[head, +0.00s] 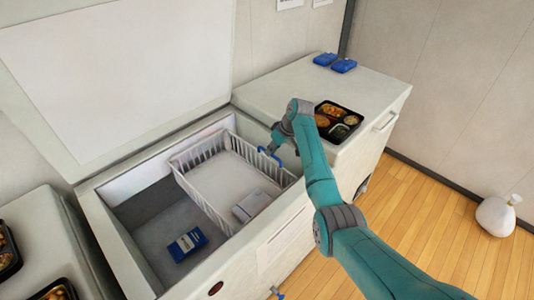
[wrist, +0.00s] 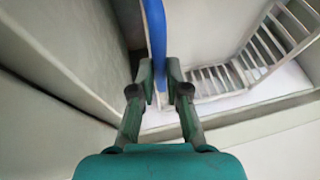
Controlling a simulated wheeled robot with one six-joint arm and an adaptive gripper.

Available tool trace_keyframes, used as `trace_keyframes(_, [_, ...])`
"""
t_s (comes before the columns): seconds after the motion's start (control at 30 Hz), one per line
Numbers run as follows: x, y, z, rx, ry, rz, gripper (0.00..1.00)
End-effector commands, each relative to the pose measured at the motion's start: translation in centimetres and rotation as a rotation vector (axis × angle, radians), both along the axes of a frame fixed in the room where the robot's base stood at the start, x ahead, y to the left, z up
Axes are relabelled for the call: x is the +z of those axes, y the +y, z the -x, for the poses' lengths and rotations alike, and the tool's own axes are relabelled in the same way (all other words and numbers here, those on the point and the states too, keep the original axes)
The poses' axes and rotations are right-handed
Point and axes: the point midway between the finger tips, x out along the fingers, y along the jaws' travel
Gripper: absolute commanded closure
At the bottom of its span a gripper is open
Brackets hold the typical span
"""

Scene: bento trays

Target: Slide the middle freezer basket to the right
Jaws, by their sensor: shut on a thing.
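The white wire freezer basket (head: 193,192) hangs in the open chest freezer (head: 130,259), toward the right part of its opening. A pale box lies inside the basket. The basket's blue handle (head: 262,151) is at its right end. My gripper (head: 275,150) is at that handle, shut on it. In the wrist view, the blue handle (wrist: 154,30) runs between the fingers of my gripper (wrist: 161,88), with the basket's white bars (wrist: 248,62) to the right. My gripper partly hides the handle in the head view.
A blue packet (head: 187,243) lies on the freezer floor left of the basket. The raised lid (head: 115,75) stands behind. A white counter (head: 270,90) on the right holds a black bento tray (head: 321,122) and blue packs (head: 343,66). More trays stand at left.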

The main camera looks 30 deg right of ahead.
Motion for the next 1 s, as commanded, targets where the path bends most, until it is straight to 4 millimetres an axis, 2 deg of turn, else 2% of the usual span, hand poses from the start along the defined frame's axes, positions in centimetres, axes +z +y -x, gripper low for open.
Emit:
trace_keyframes(0.57, [0.08,-0.2,-0.17,0.0,-0.002,0.001,1.0])
trace_keyframes(0.6, [0.08,-0.2,-0.16,0.0,-0.002,0.001,0.76])
trace_keyframes(0.67, [0.08,-0.2,-0.16,0.0,-0.002,0.001,0.61])
trace_keyframes(1.0, [0.19,-0.27,-0.06,0.001,-0.001,0.0,0.61])
